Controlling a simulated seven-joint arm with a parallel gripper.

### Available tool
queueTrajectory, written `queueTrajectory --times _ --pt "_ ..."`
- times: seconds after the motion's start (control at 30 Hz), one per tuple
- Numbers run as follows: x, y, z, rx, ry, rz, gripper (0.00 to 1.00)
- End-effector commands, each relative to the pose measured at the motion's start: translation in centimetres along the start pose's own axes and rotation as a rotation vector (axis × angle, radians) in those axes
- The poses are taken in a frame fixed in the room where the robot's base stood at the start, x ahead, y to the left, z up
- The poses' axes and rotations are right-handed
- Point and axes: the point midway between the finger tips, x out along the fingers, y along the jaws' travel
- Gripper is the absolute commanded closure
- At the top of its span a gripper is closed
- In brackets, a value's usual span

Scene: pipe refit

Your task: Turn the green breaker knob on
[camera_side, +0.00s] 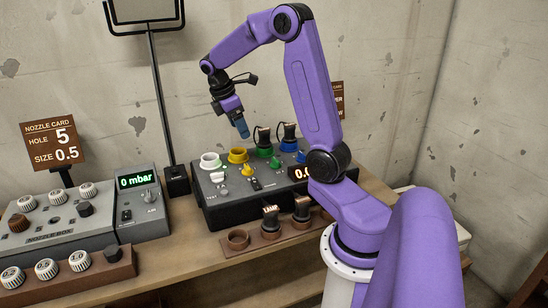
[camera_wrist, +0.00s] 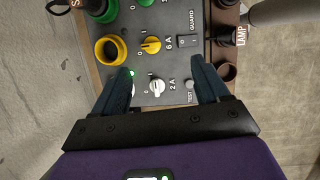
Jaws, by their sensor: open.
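The green breaker knob (camera_side: 275,162) sits on the dark panel box (camera_side: 226,204), in front of a green socket (camera_side: 264,152) with a black plug in it. In the wrist view, the green knob (camera_wrist: 145,2) is cut by the top edge, so its setting cannot be read. My gripper (camera_side: 242,128) is above the panel, apart from it, pointing down. In the wrist view my gripper (camera_wrist: 160,74) has its fingers spread and empty, with the white 2 A knob (camera_wrist: 156,86) between them in the picture. The yellow 6 A knob (camera_wrist: 150,45) lies between the white and green knobs.
A blue knob (camera_side: 300,156) is right of the green one. Empty white (camera_side: 210,160) and yellow (camera_side: 238,156) sockets stand left. Brown cups (camera_side: 237,240) line the front, two holding plugs. A gauge box (camera_side: 140,203) reads 0 mbar. A lamp stand (camera_side: 160,100) rises behind.

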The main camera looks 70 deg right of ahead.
Motion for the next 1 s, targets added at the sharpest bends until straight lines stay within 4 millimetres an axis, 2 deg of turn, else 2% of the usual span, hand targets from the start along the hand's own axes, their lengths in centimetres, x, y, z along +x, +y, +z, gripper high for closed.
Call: queueTrajectory --times 0.1,0.3,0.47,0.57,1.0 --pt "1.4 2.0 3.1 0.024 -0.032 -0.035 0.26" --pt "2.5 3.3 5.9 0.035 -0.058 -0.065 0.26" --pt "3.5 3.4 6.3 0.035 -0.062 -0.070 0.26" --pt "4.7 3.2 6.4 0.036 -0.062 -0.072 0.26" --pt "12.9 2.6 6.8 0.035 -0.061 -0.073 0.26"
